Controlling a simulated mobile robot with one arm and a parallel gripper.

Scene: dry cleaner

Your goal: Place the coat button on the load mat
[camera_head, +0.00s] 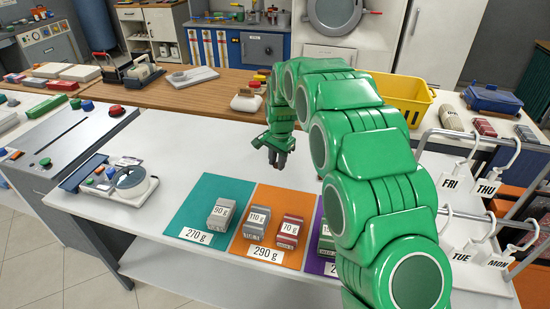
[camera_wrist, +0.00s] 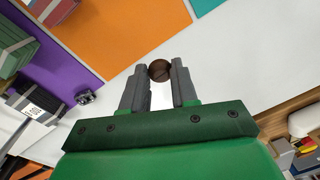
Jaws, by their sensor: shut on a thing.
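My gripper (camera_head: 278,160) hangs over the white table behind the coloured mats. In the wrist view its fingertips (camera_wrist: 159,75) are shut on a round brown button (camera_wrist: 159,70). The button is too small to make out in the head view. Three mats lie along the table's front: a teal mat (camera_head: 210,190) labelled 270 g, an orange mat (camera_head: 268,197) labelled 290 g, and a purple mat (camera_head: 313,262) partly hidden by my arm. I cannot tell from labels which is the load mat. The orange mat (camera_wrist: 140,25) and purple mat (camera_wrist: 72,50) also show in the wrist view.
A grey 90 g box (camera_head: 222,215) stands on teal. A grey 110 g box (camera_head: 257,224) and a red 70 g box (camera_head: 289,231) stand on orange. A green box (camera_head: 327,244) is on purple. A hanger rack (camera_head: 527,222) stands right. The table between gripper and mats is clear.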

